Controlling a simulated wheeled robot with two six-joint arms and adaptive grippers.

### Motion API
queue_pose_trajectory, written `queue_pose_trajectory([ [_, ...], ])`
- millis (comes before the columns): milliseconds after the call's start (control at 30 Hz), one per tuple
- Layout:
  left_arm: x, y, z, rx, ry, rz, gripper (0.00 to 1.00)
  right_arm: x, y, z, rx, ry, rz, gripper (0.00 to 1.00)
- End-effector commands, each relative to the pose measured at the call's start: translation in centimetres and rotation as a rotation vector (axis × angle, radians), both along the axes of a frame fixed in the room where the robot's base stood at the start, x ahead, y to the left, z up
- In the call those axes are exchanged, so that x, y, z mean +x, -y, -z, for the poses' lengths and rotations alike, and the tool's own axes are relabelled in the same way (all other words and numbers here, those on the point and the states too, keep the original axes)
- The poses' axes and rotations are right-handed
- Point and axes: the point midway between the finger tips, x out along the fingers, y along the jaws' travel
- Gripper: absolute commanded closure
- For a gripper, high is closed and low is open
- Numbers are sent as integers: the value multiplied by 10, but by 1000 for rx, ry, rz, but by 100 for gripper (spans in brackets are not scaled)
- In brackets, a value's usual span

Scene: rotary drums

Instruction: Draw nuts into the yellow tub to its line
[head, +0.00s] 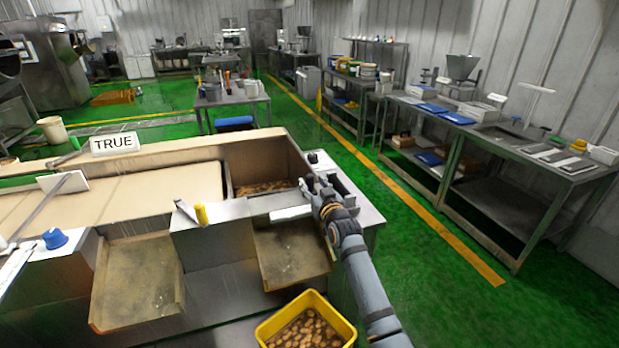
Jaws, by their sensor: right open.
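The yellow tub (343,327) stands at the bottom of the head view, below the right-hand metal chute (292,254). Brown nuts (306,330) cover the inside of the tub; I cannot make out its line. More nuts (262,187) lie in an open bin (232,172) behind the chute. My right gripper (309,184) is open at the bin's right front corner, above the chute's top end, close to a pale metal plate there. I cannot tell whether it touches the plate. My left gripper is not in view.
A second chute (137,285) is on the left, with a blue knob (55,238) and a yellow handle (202,214) nearby. Steel workbenches (490,150) line the right wall; the green floor between is clear.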

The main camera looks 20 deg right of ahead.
Motion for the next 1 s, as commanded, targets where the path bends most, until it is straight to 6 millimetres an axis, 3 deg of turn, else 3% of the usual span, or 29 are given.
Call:
queue_pose_trajectory([
  [200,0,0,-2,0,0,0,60,30,-1,0,-1,0,0,52],
  [567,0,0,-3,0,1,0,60,36,-1,1,-1,-1,0,52],
  [900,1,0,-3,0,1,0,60,35,-1,1,-1,-1,0,97],
  [1000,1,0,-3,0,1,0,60,35,-1,1,-1,-1,0,100],
])
